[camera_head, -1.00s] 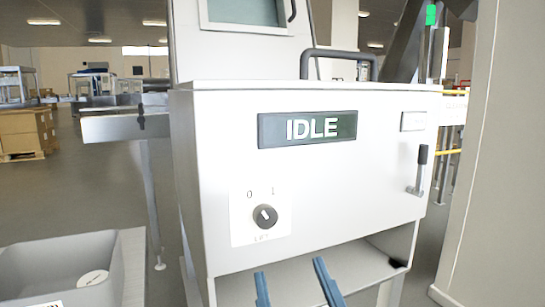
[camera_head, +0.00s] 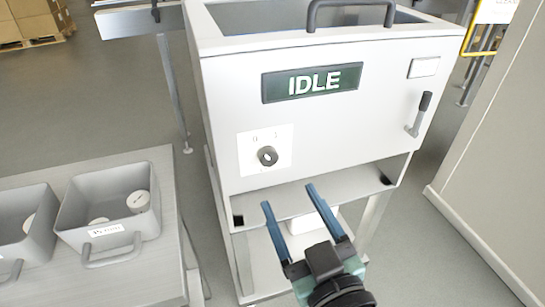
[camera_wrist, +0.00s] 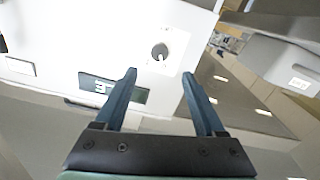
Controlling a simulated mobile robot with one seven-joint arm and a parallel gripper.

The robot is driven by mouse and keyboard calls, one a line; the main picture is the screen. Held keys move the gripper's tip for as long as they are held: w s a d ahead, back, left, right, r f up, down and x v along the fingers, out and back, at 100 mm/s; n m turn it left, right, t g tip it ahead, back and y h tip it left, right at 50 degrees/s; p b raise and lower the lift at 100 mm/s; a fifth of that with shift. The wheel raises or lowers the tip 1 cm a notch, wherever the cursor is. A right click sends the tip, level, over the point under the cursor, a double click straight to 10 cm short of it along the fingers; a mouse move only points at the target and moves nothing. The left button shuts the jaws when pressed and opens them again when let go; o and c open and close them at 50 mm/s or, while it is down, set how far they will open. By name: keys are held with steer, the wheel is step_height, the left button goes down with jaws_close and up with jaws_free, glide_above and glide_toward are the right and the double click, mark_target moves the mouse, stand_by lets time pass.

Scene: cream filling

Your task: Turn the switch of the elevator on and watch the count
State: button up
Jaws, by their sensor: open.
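The elevator's rotary switch (camera_head: 267,156) is a round dark knob on a white plate, low on the left of the white machine front. Marks 0 and 1 stand above the knob. The display (camera_head: 312,83) above it reads IDLE. My gripper (camera_head: 288,196) is open and empty, its two blue fingers below and slightly right of the switch, apart from it. In the wrist view the switch (camera_wrist: 160,51) lies beyond the fingertips, between their lines, and the display (camera_wrist: 113,90) appears upside down, partly behind the left finger.
A lever handle (camera_head: 419,115) is on the right of the machine front. An open bay with a shelf (camera_head: 345,187) lies below the panel. Grey bins (camera_head: 110,205) with round lids or discs stand on a table (camera_head: 165,262) at left. A wall (camera_head: 490,160) stands at right.

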mark_target(270, 159)
steer(key=x, duration=0.9)
steer(key=shift+w+a, duration=0.15)
steer(key=shift+w, duration=0.15)
jaws_close()
